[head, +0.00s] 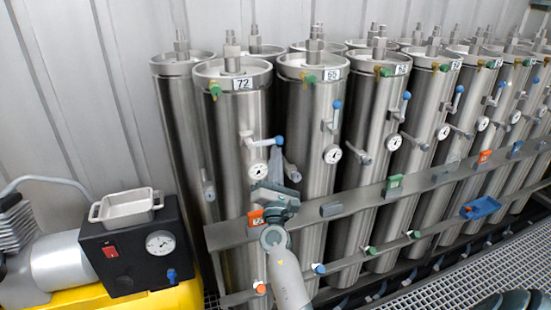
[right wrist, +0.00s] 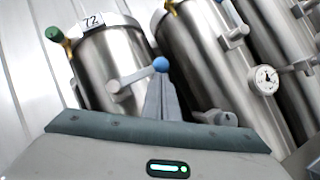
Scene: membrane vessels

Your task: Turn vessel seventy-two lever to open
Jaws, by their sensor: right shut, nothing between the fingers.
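Vessel seventy-two (head: 238,120) is the steel cylinder labelled 72 at the front left of the row. Its lever (head: 262,142) lies roughly level, running right from its pivot to a blue knob. In the right wrist view the lever (right wrist: 136,77) slopes up to the blue knob. My right gripper (head: 276,157) is shut and empty, its fingertips just under the knob. In the right wrist view its fingers (right wrist: 158,88) point up below the knob. I cannot tell whether they touch it. My left gripper is not in view.
The neighbouring vessel (head: 308,130) stands close on the right, its blue-tipped lever (head: 334,112) pointing up. A gauge (head: 258,171) sits below the lever. A steel rail (head: 350,198) crosses the vessels. A black pump box (head: 130,245) with a metal tray (head: 124,217) stands at left.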

